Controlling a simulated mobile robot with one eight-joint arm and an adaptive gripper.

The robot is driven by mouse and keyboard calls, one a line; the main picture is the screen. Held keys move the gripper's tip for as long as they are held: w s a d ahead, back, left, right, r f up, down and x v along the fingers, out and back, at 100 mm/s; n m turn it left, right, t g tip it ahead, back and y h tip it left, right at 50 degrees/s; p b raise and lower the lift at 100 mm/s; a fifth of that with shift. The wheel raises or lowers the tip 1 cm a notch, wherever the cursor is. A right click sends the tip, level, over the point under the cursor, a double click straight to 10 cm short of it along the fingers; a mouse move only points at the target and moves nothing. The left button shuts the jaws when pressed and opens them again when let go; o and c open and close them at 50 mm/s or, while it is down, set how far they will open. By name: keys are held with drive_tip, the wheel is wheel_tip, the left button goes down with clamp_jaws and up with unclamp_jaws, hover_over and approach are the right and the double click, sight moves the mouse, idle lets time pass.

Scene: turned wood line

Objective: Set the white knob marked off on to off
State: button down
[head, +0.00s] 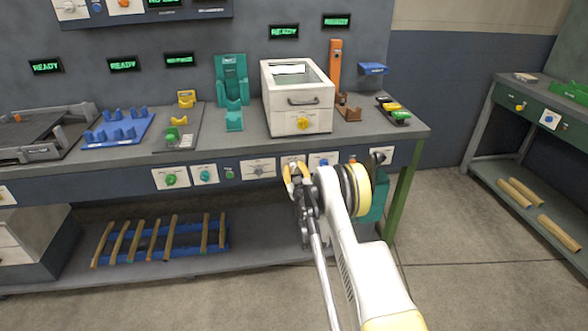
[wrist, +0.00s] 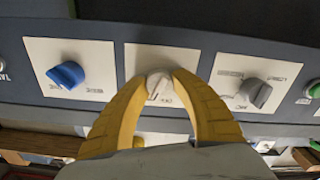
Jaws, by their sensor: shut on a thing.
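The white knob (wrist: 159,85) sits on a pale square plate in the middle of the wrist view, which shows the panel upside down. My gripper (wrist: 161,82) has its yellow fingers on both sides of the knob, shut on it. The knob's ridge looks slightly tilted; its plate lettering is too small and partly covered, so I cannot tell its setting. In the head view my gripper (head: 296,172) is at the bench's front panel, hiding the knob itself, with part of its plate (head: 291,159) showing.
A blue knob (wrist: 66,75) and a grey knob (wrist: 256,92) sit close on either side. Above on the bench stands a white box with a yellow knob (head: 303,122). Wooden spindles (head: 165,238) lie on the lower shelf. The floor in front is clear.

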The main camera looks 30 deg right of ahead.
drive_tip(key=shift+n, duration=0.4)
drive_tip(key=n, duration=0.3)
drive_tip(key=shift+n, duration=2.5)
drive_tip(key=c, duration=1)
unclamp_jaws()
drive_tip(key=shift+c, duration=0.2)
drive_tip(key=v, duration=0.7)
drive_tip(key=shift+s, duration=0.25)
